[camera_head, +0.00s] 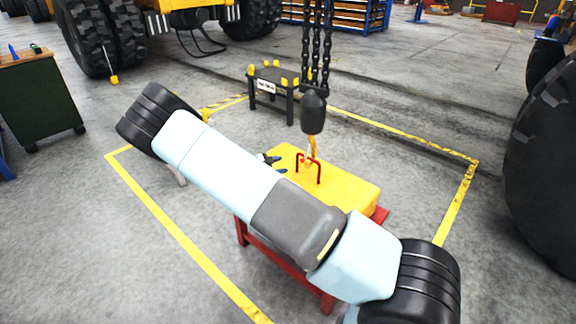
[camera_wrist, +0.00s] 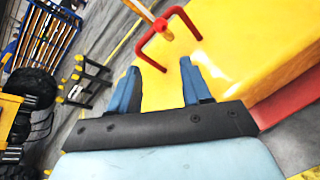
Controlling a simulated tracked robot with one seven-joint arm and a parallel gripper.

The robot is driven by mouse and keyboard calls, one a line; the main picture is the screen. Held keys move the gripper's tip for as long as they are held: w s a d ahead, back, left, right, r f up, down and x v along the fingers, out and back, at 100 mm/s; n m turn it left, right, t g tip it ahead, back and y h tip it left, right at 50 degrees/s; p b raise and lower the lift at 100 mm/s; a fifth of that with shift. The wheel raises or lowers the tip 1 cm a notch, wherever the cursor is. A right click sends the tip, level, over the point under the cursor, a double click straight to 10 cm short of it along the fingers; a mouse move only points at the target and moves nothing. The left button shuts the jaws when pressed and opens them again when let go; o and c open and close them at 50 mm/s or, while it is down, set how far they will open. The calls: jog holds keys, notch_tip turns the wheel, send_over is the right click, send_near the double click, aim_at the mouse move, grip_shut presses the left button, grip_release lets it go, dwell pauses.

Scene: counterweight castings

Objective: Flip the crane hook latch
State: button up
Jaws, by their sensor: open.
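The crane hook (camera_head: 313,147) is yellow-orange and hangs under a dark hook block (camera_head: 313,111) on black chains. Its lower end is at the red lifting handle (camera_head: 319,170) on top of a yellow casting (camera_head: 352,185). A small red part at the hook, perhaps the latch, shows at the top of the wrist view (camera_wrist: 162,27); its position is hard to tell. The handle arches around it there (camera_wrist: 188,20). My gripper (camera_wrist: 160,68) is open and empty, with blue fingers spread just short of the handle. In the head view my arm hides most of the gripper (camera_head: 269,158).
The casting rests on a red stand (camera_head: 284,264) inside a yellow floor outline (camera_head: 186,237). A dark stand with yellow corner posts (camera_head: 272,87) is behind it. A large tyre (camera_head: 548,160) is at right, a green cabinet (camera_head: 38,100) at left. Floor between is clear.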

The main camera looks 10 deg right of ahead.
jog(key=v, duration=0.4)
jog(key=shift+s+a, duration=0.15)
jog(key=s+d+r+m+g+y, duration=0.2)
jog(key=s+d+r+m+y, duration=0.15)
jog(key=s+r, duration=0.4)
jog(key=s+d+r+m+g+y, duration=0.2)
jog(key=s+d+r+m, duration=0.25)
jog(key=r, duration=0.55)
jog(key=s+d+r+m+g+y, duration=0.15)
jog(key=s+d+r+m, duration=0.3)
jog(key=r, duration=0.45)
jog(key=s+r+m+t+y, duration=0.1)
jog(key=s+r, duration=0.3)
jog(key=s, duration=0.4)
jog(key=s+r+m+t+y, duration=0.2)
jog(key=s+r, duration=0.3)
jog(key=s, duration=0.4)
jog(key=s+a+r+m+t+y, duration=0.1)
jog(key=s+r+m+y, duration=0.1)
jog(key=s+r, duration=0.3)
jog(key=s, duration=0.4)
